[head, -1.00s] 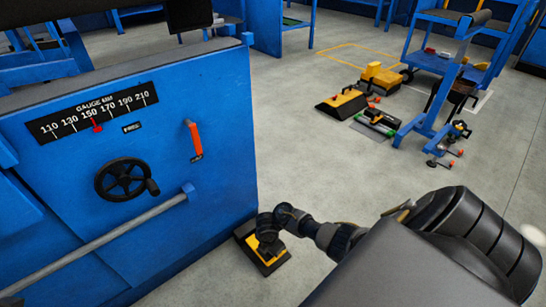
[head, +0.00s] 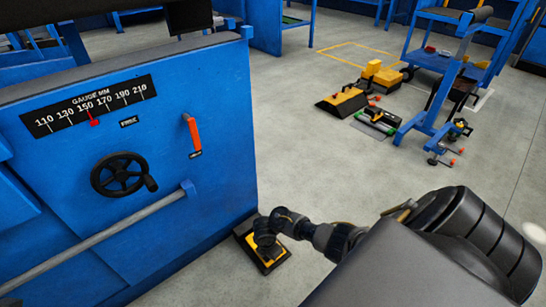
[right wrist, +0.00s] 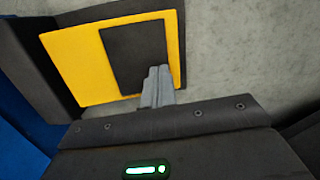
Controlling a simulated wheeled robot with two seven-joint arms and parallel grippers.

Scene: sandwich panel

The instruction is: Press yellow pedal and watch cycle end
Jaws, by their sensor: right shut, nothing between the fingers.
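The yellow pedal (right wrist: 72,66) with a dark pad (right wrist: 133,55) fills the upper left of the right wrist view. In the head view the pedal (head: 270,268) sits in a dark housing on the floor beside the blue machine (head: 60,200). My right gripper (right wrist: 158,88) is shut and empty, with its grey fingertips over the lower right of the dark pad. I cannot tell whether they touch it. In the head view my right arm partly hides the pedal. The gauge (head: 90,105) has its red pointer near 150. My left gripper is not in view.
A black handwheel (head: 122,174), an orange lever (head: 191,132) and a grey rail (head: 110,232) are on the machine front. A blue cart (head: 432,90) and several yellow-black items (head: 345,102) stand at the back right. The floor between is clear.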

